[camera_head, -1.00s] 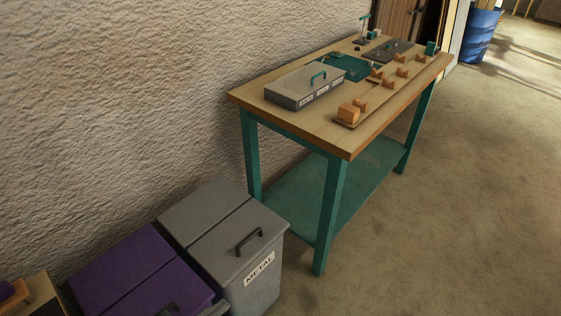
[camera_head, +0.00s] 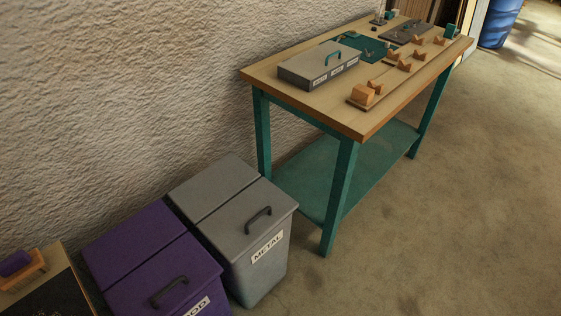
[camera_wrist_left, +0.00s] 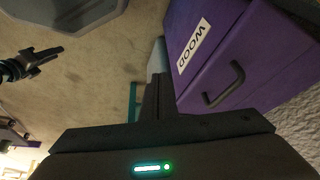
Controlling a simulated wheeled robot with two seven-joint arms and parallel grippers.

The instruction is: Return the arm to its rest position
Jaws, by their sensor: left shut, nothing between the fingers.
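My left gripper (camera_wrist_left: 156,95) shows in the left wrist view, its dark fingers shut together with nothing between them. It is in free air beside the purple wood bin (camera_wrist_left: 215,60), apart from it as far as I can tell. A dark gripper at the left edge of that view looks like my right one (camera_wrist_left: 45,60); its jaw opening is unclear. Neither gripper shows in the head view.
The head view shows the purple bin (camera_head: 150,245), a grey metal bin (camera_head: 232,220) and a workbench (camera_head: 300,88) along the wall. A grey lidded box (camera_head: 318,66) and several wooden blocks lie on the bench. A table corner (camera_head: 65,275) is at lower left. Floor at right is clear.

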